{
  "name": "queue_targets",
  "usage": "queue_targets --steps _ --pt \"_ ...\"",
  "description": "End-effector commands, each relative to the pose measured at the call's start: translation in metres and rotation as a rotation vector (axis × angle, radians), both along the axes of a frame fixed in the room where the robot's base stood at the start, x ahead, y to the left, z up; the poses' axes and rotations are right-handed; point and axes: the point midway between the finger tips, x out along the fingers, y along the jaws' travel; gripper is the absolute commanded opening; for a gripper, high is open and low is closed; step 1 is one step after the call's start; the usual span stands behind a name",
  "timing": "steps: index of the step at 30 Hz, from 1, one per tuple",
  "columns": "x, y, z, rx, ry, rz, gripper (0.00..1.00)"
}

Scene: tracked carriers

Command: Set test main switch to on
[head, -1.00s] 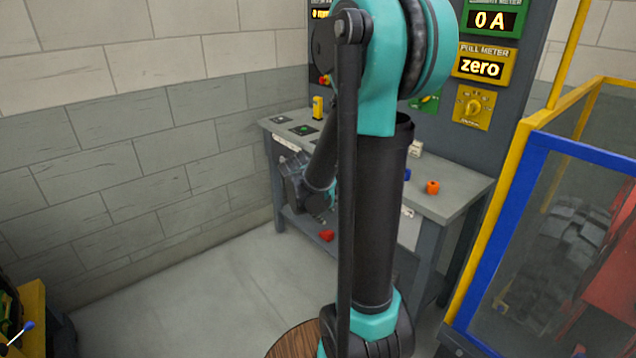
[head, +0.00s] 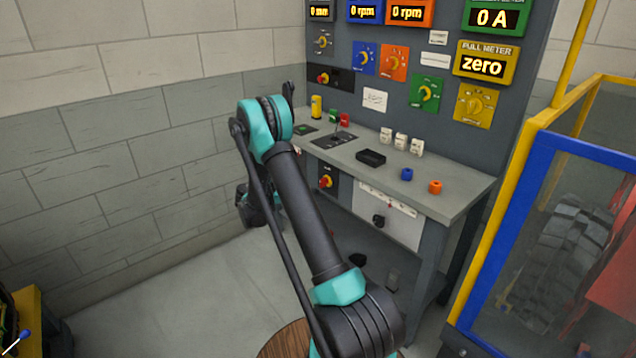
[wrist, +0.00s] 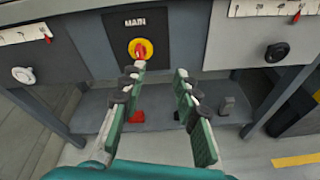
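A red rotary switch on a yellow plate (wrist: 140,49), under the word MAIN, is on the dark front panel below the bench top. It also shows in the head view (head: 326,181). A similar red and yellow switch (head: 322,77) is on the upright panel. I cannot read which is the test main switch, nor the handle positions. My gripper (wrist: 160,72) is open and empty, facing the lower switch. The switch appears beyond the left fingertip, with no clear contact. In the head view my arm hides the fingers.
The bench top (head: 450,190) holds a black tray (head: 370,157), a blue piece (head: 407,174) and an orange piece (head: 435,186). A red pedal (wrist: 136,116) is on the shelf below. A blue and yellow framed cage (head: 530,180) stands right.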

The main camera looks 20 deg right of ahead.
Motion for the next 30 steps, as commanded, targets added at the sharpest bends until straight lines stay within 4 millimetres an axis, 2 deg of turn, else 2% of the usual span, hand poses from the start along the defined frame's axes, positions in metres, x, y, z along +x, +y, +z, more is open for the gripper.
queue_targets --steps 3,9,17,23,30 --pt "0.016 0.007 -0.022 -0.126 0.071 0.02 0.31" --pt "0.028 0.017 -0.046 -0.287 0.164 0.031 0.31" --pt "0.031 0.016 -0.055 -0.349 0.2 0.03 0.31" --pt "0.04 -0.011 -0.055 -0.347 0.2 0.028 0.31" --pt "0.057 -0.056 -0.055 -0.346 0.2 0.028 0.31"
